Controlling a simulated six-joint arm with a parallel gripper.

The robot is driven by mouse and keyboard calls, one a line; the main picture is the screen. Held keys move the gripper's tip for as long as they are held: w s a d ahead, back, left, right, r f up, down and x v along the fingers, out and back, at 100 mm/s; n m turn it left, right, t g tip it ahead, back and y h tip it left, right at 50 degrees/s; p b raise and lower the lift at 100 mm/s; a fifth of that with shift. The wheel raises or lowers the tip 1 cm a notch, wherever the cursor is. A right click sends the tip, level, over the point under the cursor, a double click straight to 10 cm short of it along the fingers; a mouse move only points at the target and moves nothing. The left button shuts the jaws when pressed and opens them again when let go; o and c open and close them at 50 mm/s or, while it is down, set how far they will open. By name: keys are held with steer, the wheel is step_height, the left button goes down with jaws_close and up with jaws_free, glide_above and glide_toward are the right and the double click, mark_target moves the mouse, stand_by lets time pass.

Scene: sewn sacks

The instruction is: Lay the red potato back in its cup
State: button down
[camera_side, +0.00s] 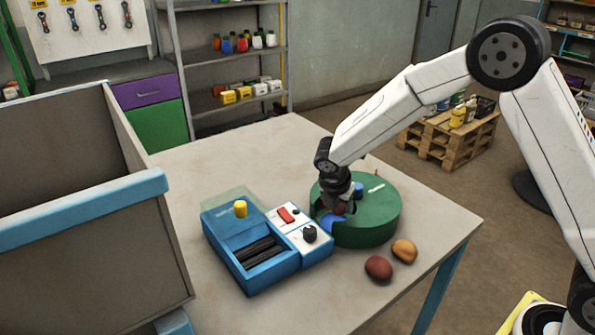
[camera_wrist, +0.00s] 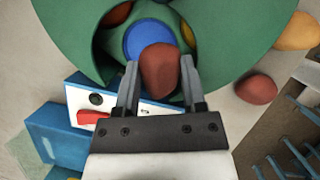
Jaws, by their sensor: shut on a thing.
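My gripper (camera_wrist: 159,66) is shut on a red potato (camera_wrist: 160,72) in the wrist view, with one finger on each side of it. The potato is over the opening of a round green housing (camera_wrist: 225,30). A blue cup (camera_wrist: 147,38) shows in that opening, just beyond the potato and partly hidden by it. In the side view my gripper (camera_side: 336,206) points down at the near left of the green housing (camera_side: 370,222), and the held potato is mostly hidden. I cannot tell whether the potato touches the cup.
A second red potato (camera_side: 378,268) and a tan potato (camera_side: 404,251) lie on the table in front of the housing. A blue control box (camera_side: 270,277) with a red switch and black knob stands left of it. A large grey bin (camera_side: 75,215) is at far left.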

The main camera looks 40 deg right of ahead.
steer(key=shift+w+f, duration=0.55)
steer(key=shift+f, duration=0.1)
steer(key=shift+w+f, duration=0.1)
steer(key=shift+w+f, duration=0.15)
steer(key=shift+f, duration=1.6)
steer(key=shift+f, duration=0.1)
steer(key=shift+c, duration=2.2)
jaws_free()
steer(key=v, duration=1.2)
